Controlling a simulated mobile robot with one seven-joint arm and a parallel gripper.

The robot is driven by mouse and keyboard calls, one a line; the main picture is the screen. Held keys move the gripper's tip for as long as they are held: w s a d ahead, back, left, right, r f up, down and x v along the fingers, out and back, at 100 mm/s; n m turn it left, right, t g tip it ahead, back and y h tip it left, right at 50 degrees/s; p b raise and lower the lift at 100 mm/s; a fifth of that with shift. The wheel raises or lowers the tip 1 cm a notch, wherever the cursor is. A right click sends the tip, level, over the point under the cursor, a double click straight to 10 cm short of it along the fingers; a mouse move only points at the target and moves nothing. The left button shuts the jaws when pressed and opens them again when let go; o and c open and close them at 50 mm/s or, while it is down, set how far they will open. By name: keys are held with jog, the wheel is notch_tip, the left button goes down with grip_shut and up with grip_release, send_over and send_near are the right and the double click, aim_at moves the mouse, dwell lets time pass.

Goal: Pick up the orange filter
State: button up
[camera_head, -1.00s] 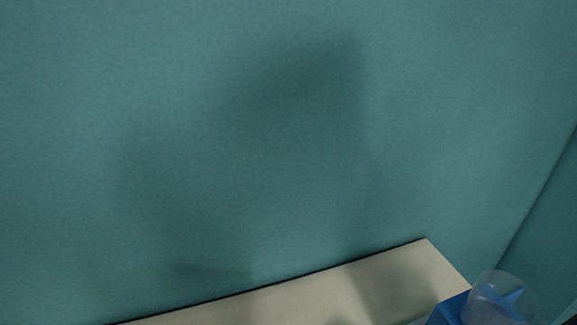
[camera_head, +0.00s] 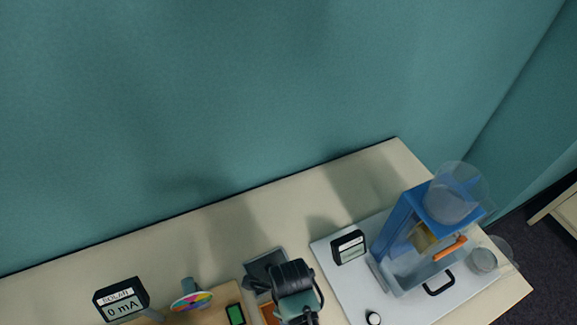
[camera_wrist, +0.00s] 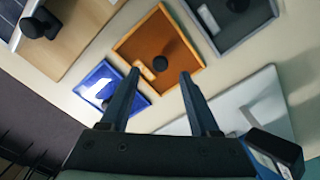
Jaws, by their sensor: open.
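The orange filter (camera_wrist: 141,37) is a flat square frame with a dark round knob and a small pale label. It lies on the table in the wrist view, between a blue filter (camera_wrist: 90,92) and a grey filter (camera_wrist: 262,22). My gripper (camera_wrist: 159,78) is open and empty, its two fingers apart and pointing toward the orange filter's near edge. No contact shows. In the head view the orange filter (camera_head: 268,314) is a small patch at the bottom edge, mostly hidden by my arm. The grey filter (camera_head: 262,262) shows behind it.
A white board (camera_head: 325,260) at right carries a blue machine (camera_head: 396,222) with a clear bowl and a small black meter (camera_head: 348,246). A SOLAR meter (camera_head: 121,300) reading 0 mA and a coloured disc (camera_head: 190,300) stand left. Bare table (camera_head: 290,205) lies along the wall.

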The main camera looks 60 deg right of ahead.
aim_at(266, 309)
jog(key=shift+w+f, duration=0.15)
jog(key=shift+f, duration=1.65)
grip_shut()
